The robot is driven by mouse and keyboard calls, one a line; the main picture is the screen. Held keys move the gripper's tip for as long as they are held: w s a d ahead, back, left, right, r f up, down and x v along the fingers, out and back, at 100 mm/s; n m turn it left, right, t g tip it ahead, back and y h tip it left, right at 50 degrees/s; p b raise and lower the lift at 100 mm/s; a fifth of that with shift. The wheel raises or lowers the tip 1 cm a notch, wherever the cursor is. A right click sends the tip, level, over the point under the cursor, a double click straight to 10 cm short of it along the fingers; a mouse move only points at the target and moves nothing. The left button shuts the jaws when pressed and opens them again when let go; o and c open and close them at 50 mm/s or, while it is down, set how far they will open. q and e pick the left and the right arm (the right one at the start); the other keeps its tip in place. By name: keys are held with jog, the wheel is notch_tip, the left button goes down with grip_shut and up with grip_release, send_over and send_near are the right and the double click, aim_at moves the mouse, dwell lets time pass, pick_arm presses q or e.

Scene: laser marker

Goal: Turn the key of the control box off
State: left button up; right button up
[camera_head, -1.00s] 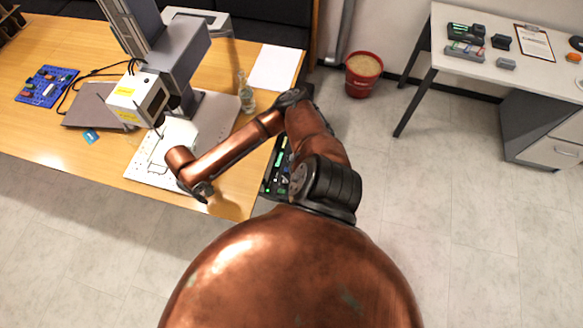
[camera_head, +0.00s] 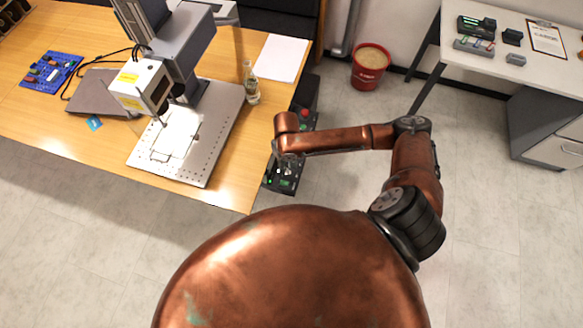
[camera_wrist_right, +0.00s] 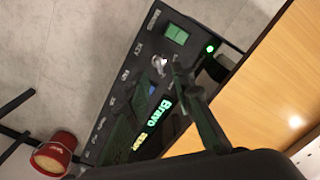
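The control box (camera_head: 270,182) is a long dark box along the right edge of the wooden table, partly hidden under my right arm in the head view. In the right wrist view the dark panel of the control box (camera_wrist_right: 113,105) shows a green display, a lit green round light and a "Bravo" label. A silver key switch (camera_wrist_right: 158,64) sits on it near the display. My right gripper (camera_head: 289,162) is over the box; in the wrist view its dark fingers (camera_wrist_right: 166,80) are apart, with the key just beyond their tips. I see no contact. My left gripper is out of view.
The laser marker (camera_head: 141,86) and its plate (camera_head: 205,150) stand left of the box on the table. A clear bottle (camera_head: 251,88) stands near the plate. A red bucket (camera_head: 370,68) is on the floor, and a white desk (camera_head: 475,70) is at the right.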

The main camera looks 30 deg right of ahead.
aim_at(288, 170)
notch_tip(288, 170, down, 4)
jog(key=shift+r+b, duration=0.1)
jog(key=shift+b, duration=0.25)
jog(key=shift+f, duration=0.2)
jog(key=shift+d+f, duration=0.1)
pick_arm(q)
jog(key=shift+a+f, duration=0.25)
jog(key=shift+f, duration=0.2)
pick_arm(e)
grip_shut()
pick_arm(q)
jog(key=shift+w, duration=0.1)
